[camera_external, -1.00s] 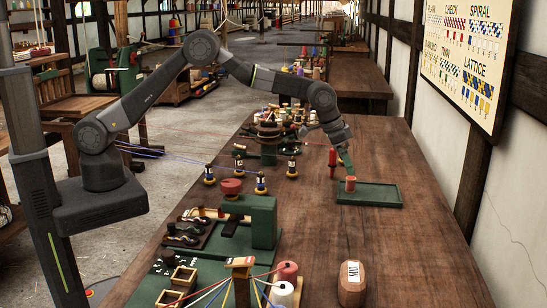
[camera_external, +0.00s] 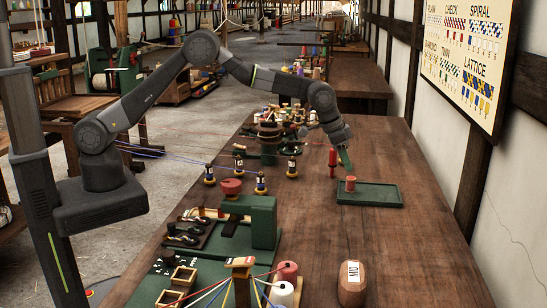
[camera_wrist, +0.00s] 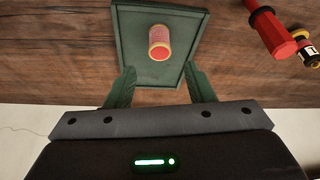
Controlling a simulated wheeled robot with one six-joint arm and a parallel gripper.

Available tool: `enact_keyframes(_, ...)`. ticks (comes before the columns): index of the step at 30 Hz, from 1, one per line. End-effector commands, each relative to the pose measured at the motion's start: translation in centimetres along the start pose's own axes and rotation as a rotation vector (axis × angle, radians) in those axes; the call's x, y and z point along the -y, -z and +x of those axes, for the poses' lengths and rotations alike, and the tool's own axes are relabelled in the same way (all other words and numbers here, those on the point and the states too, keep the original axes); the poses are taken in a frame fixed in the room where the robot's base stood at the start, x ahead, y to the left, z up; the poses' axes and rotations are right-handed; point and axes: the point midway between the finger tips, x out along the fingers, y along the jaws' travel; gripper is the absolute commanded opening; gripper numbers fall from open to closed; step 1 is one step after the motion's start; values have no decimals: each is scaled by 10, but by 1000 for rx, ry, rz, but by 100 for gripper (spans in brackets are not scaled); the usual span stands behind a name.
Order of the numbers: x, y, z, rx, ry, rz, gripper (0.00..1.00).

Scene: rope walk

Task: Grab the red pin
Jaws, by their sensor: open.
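The red pin (camera_external: 332,161) stands upright on the long wooden bench, just left of my gripper in the external view. In the wrist view the red pin (camera_wrist: 272,32) is at the upper right, off to the side of my fingers. My gripper (camera_wrist: 160,73) is open, its two green fingers apart with nothing between them. In the external view my gripper (camera_external: 346,160) hangs above the back of a green tray (camera_external: 380,196). A small red spool with pale rims (camera_wrist: 159,43) stands in that tray, just beyond my fingertips in the wrist view.
A black and yellow bobbin (camera_wrist: 309,54) is close beside the pin in the wrist view. Several bobbins and a green stand lie left of my gripper. The bench right of the tray is clear.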

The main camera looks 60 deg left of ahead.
Motion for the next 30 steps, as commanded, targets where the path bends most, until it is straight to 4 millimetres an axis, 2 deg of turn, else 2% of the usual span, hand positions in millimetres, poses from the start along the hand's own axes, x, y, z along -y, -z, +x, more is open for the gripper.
enact_keyframes(3,2,0,-2,0,0,1,48)
enact_keyframes(5,12,1,-10,0,-1,6,48)
enact_keyframes(12,100,-6,-86,4,-28,101,48)
enact_keyframes(15,125,-13,-109,1,-40,138,48)
enact_keyframes(17,132,-16,-114,0,-45,152,48)
enact_keyframes(20,136,-18,-109,2,-48,163,48)
enact_keyframes(30,132,-17,-47,1,-48,163,48)
